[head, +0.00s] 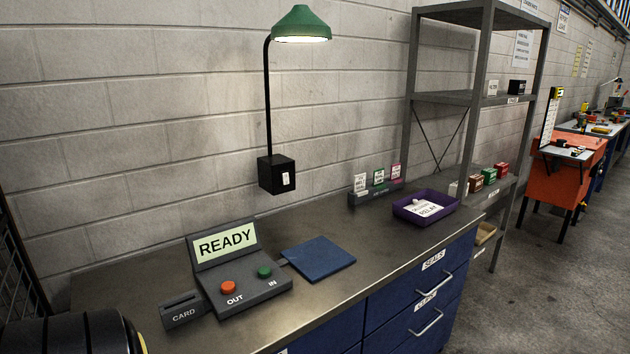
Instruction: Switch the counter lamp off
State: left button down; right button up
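The counter lamp has a green shade (300,25) on a black curved arm, and its underside glows bright. The arm rises from a black box (269,182) at the wall behind the counter. A small white switch (286,179) sits on the front of that box; its position is too small to tell. Neither of my grippers shows in the head view. A dark rounded part with a yellow stripe, likely my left arm, enters at the bottom left corner.
On the metal counter (330,215) are a READY panel (225,245) with red and green buttons, a card reader (182,310), a blue mat (318,258), a card rack (376,192) and a purple tray (447,217). A metal shelf (455,98) stands at right.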

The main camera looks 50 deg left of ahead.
aim_at(285, 178)
jog(key=u, duration=0.55)
jog(key=i, duration=0.95)
jog(key=u, duration=0.7)
